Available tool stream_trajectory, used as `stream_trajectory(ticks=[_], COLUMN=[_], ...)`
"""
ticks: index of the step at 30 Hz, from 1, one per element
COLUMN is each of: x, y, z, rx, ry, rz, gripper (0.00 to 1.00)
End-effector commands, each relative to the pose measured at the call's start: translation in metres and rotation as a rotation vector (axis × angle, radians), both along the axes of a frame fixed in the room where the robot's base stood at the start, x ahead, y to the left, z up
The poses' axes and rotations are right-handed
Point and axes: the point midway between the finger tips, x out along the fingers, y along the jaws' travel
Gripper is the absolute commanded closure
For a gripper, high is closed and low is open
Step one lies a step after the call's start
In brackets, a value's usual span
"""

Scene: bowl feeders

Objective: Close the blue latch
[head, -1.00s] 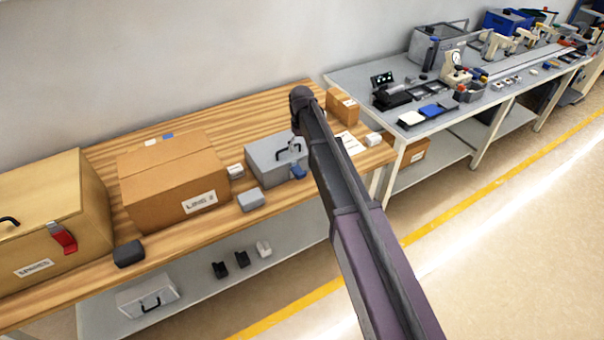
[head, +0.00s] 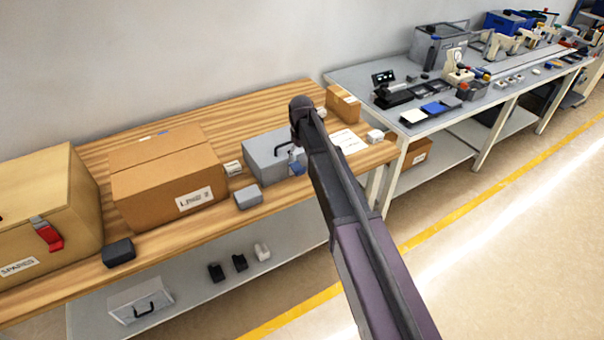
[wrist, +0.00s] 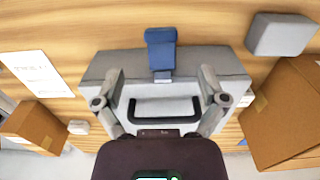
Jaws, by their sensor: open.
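A grey metal case (head: 268,158) with a black handle on its lid stands on the wooden bench. In the wrist view, the case (wrist: 92,72) lies beneath my gripper. Its blue latch (wrist: 160,50) juts out past the case's front edge, with a small metal piece at its base. The latch (head: 297,168) also shows in the head view, partly hidden by my arm. My gripper (wrist: 160,74) is open and empty, with one finger on each side of the handle in the picture. The latch is beyond the fingertips, between their lines. I cannot tell the fingers' height above the lid.
A large cardboard box (head: 165,178) and a wooden box (head: 40,215) with a red latch stand left of the case. A small grey block (head: 249,197) sits near the bench's front edge. A small carton (head: 343,103) and white paper (head: 350,142) lie to the right.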

Motion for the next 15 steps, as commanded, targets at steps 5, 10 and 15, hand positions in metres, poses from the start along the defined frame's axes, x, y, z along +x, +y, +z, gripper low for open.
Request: stream_trajectory(ticks=[5,10,15], x=[0.000,0.000,0.000], y=[0.000,0.001,0.001], z=[-0.018,-0.030,-0.043], rx=[0.000,0.000,0.000], ry=[0.000,0.000,0.000], rz=[0.000,0.001,0.001], gripper=[0.09,0.09,0.09])
